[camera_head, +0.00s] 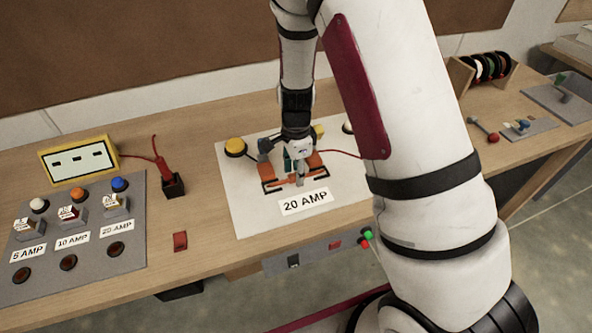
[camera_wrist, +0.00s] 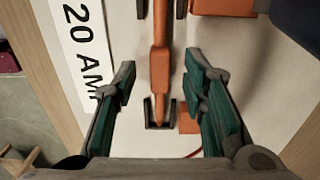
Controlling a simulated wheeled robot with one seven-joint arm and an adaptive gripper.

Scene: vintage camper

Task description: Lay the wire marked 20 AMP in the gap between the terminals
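A slim orange rod (camera_wrist: 162,75), thicker in its middle, runs up the wrist view beside the white 20 AMP label (camera_wrist: 83,45). Its narrow lower end sits in a dark notched clip (camera_wrist: 160,115), and dark clip parts also flank its upper part. Orange blocks, which look like the terminals, show beside the rod at the lower right (camera_wrist: 188,121) and top (camera_wrist: 222,5). My gripper (camera_wrist: 160,78) is open, one green-padded finger on each side of the rod, with no clear contact. In the head view my gripper (camera_head: 298,172) is low over the board and partly hides the rod.
A grey panel (camera_head: 130,255) at far left holds parts labelled 5, 10 and 20 AMP. A red plug (camera_head: 167,172) stands in a black holder, and a red wire runs right behind my arm.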

